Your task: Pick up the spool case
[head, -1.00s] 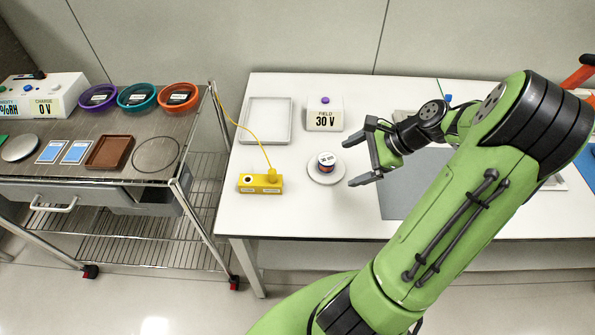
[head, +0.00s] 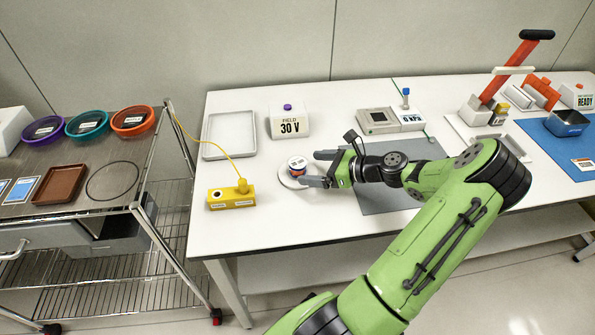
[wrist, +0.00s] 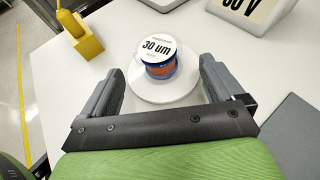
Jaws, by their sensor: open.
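The spool case (head: 298,164) is a small round case with a white lid, a blue rim and an orange-red band. It stands upright on a round white disc (head: 287,181) on the white table. In the wrist view the spool case (wrist: 158,57) has "30 um" on its lid. My gripper (head: 315,168) is open, just right of the case in the head view. In the wrist view its two fingers (wrist: 163,85) point toward the case from either side of the disc's near part. The case lies ahead, between the finger lines, and the fingers do not touch it.
A yellow block (head: 232,197) with a cord stands left of the disc. An empty white tray (head: 229,155) and a "FIELD 30 V" box (head: 289,122) stand behind. A grey mat (head: 385,199) lies under my arm. Table space in front of the disc is clear.

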